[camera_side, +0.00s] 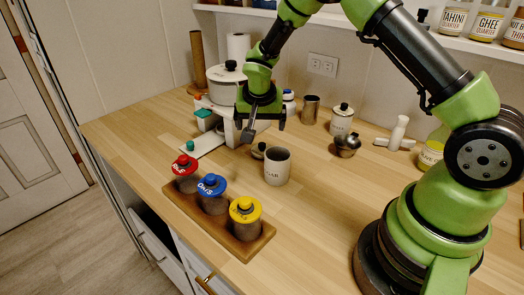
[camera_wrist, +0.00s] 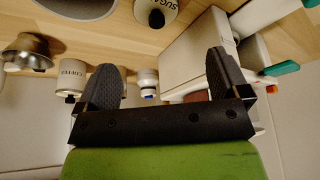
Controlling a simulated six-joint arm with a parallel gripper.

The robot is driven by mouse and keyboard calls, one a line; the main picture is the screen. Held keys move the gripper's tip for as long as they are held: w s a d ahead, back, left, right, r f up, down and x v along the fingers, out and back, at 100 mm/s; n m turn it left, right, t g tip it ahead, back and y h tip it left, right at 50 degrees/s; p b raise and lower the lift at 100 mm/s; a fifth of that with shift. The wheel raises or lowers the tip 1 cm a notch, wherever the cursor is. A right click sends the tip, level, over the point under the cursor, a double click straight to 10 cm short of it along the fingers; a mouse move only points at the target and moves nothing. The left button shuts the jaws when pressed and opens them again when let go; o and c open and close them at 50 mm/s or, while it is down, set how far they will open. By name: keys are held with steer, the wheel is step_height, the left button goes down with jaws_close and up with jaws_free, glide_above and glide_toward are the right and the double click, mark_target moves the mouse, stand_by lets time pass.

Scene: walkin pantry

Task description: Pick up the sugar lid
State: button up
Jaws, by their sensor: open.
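The sugar lid (camera_side: 258,151) is small and pale with a dark knob. It lies on the wooden counter just left of the open cream sugar canister (camera_side: 277,169) in the side view. In the wrist view the lid (camera_wrist: 168,8) shows at the top edge with part of the word SUGAR and its dark knob, partly cut off. My gripper (camera_side: 262,122) is above the counter, higher than the lid and slightly behind it. Its two fingers stand apart in the wrist view (camera_wrist: 160,68), with nothing held between them.
Jars with red (camera_side: 185,165), blue (camera_side: 212,184) and yellow (camera_side: 245,208) lids stand in a wooden rack at the front. A white scale-like stand (camera_side: 229,122) is close behind my gripper. The coffee canister (camera_side: 342,120) and metal cup (camera_side: 346,146) stand right.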

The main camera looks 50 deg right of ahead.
mark_target(262, 144)
steer(key=x, duration=0.4)
steer(key=shift+f, duration=0.1)
steer(key=x, duration=0.5)
steer(key=shift+s+a+f, duration=0.15)
steer(key=shift+s+a, duration=0.05)
steer(key=shift+s, duration=0.05)
steer(key=shift+c, duration=0.4)
steer(key=c, duration=0.9)
